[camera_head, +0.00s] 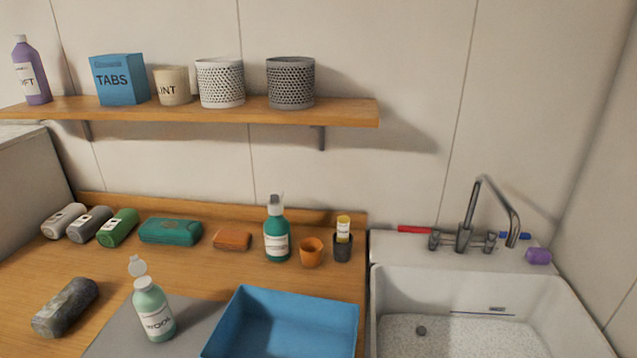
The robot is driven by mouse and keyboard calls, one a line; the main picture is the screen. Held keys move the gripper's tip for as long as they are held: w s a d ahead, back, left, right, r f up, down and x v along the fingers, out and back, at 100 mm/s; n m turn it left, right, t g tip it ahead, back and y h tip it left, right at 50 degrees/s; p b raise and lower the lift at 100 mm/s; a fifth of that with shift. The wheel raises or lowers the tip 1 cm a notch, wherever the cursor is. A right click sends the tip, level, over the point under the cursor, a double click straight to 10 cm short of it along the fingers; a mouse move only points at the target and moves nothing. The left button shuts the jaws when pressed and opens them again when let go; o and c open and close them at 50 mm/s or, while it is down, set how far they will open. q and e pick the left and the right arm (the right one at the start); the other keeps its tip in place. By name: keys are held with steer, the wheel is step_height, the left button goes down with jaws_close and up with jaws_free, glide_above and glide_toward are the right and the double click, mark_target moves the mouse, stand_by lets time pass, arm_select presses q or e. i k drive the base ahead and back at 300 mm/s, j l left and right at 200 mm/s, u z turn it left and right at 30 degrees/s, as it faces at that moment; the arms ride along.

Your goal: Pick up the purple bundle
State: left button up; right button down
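A small purple bundle (538,256) lies on the back right ledge of the white sink, to the right of the tap. It looks rounded and slightly lumpy, and nothing covers it. Neither of my grippers is in the head view. A purple bottle (32,72) stands at the left end of the shelf.
The tap (464,238) and its handles stand left of the bundle; a blue item (508,235) lies behind. The sink (585,310) is below.

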mark_target(53, 320)
steer(key=u, duration=1.4)
steer(key=z, duration=2.6)
steer(key=u, duration=2.6)
